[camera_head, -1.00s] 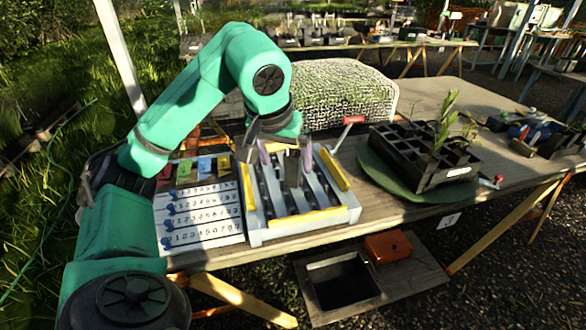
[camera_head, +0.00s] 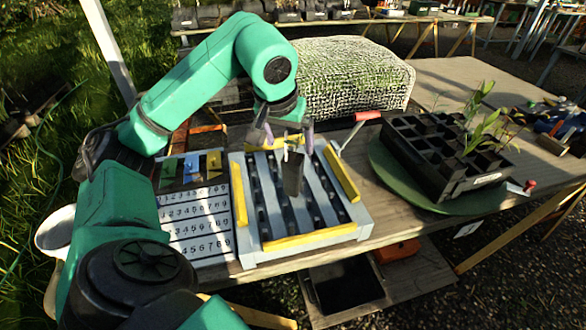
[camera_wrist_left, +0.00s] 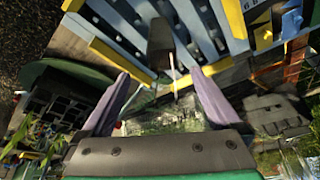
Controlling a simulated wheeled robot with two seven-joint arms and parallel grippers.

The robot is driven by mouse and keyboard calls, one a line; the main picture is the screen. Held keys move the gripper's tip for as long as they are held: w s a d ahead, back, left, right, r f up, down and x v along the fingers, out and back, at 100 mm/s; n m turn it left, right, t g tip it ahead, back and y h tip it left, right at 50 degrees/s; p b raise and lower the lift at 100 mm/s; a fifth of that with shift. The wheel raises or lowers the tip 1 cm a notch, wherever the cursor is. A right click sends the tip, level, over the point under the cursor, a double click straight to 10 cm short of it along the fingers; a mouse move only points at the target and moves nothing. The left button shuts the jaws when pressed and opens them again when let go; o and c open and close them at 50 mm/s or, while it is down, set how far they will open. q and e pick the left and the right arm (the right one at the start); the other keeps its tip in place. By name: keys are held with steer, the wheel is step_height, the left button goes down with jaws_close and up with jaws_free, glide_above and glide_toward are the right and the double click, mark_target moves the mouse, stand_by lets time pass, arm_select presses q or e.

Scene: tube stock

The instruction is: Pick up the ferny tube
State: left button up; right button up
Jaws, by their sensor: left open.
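A dark square tube (camera_head: 293,176) stands on the grey slatted rack (camera_head: 352,214), below and between my left gripper's fingers in the head view. The same dark tube (camera_wrist_left: 160,40) shows beyond the fingertips in the left wrist view, with a thin pale strip at it. I cannot make out ferny leaves on it. My left gripper (camera_head: 288,138) is open above the rack; its two purple fingers (camera_wrist_left: 160,76) stand apart on either side of the tube, with no clear contact. My right gripper is in neither view.
A numbered white board (camera_head: 205,214) with green, blue and yellow tags lies left of the rack. A black cell tray (camera_head: 440,170) with seedlings stands on a green disc at the right. A red-handled lever (camera_head: 367,116) rises behind the rack. A mesh-covered mound (camera_head: 350,75) is behind.

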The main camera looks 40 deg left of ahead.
mark_target(292, 159)
arm_select(q)
steer(key=x, duration=0.9)
steer(key=shift+w+a+f, duration=0.1)
steer(key=shift+a+f, duration=0.1)
steer(key=shift+f, duration=0.05)
jaws_close()
